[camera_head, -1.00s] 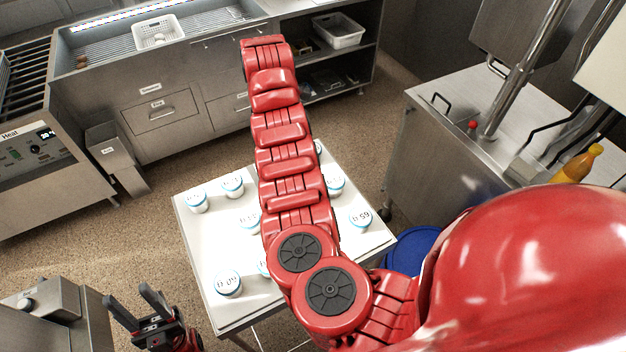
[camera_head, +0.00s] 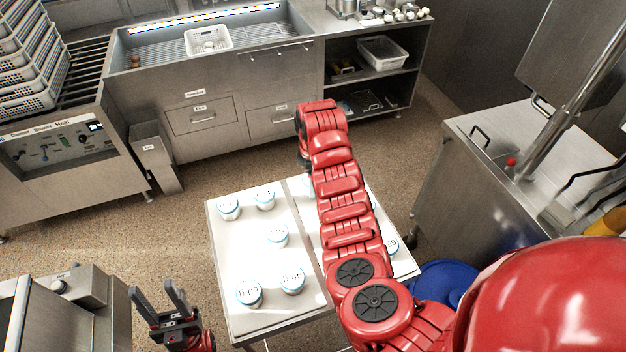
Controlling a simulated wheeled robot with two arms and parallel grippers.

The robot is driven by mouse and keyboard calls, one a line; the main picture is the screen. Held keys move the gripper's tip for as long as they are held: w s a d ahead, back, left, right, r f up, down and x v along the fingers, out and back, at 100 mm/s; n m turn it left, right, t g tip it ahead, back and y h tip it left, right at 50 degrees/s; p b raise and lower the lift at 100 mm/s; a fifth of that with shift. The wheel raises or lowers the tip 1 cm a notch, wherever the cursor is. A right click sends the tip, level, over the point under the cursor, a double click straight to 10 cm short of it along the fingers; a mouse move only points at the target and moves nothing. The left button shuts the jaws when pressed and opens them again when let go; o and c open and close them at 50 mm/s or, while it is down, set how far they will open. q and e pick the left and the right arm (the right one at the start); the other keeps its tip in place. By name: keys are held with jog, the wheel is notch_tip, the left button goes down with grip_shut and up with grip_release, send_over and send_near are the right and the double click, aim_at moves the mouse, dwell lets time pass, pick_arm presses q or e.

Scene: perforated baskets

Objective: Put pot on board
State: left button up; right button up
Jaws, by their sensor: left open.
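Several small white pots with blue rims and printed numbers stand on a white table made of two panels. The pale left panel (camera_head: 237,245) of the tabletop may be the board; I cannot tell. My left gripper (camera_head: 155,292) is open and empty, low at the left, apart from the table. My red right arm stretches over the right panel and hides part of it and its pots. Its gripper is hidden behind the arm.
A steel counter with a white perforated basket (camera_head: 207,41) stands at the back. Stacked baskets (camera_head: 30,75) are at the far left. A bin (camera_head: 155,160) stands on the floor. A blue drum (camera_head: 440,283) is right of the table. The floor left of the table is clear.

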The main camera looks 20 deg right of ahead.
jog(key=shift+f, duration=0.25)
jog(key=o, duration=1.4)
jog(key=shift+r, duration=0.15)
jog(key=shift+c, duration=0.2)
jog(key=shift+r, duration=0.3)
notch_tip(320, 180, up, 2)
jog(key=shift+w+r+b, duration=0.1)
jog(key=shift+r+b, duration=0.15)
jog(key=shift+b, duration=0.25)
notch_tip(320, 180, up, 9)
jog(key=shift+r, duration=0.1)
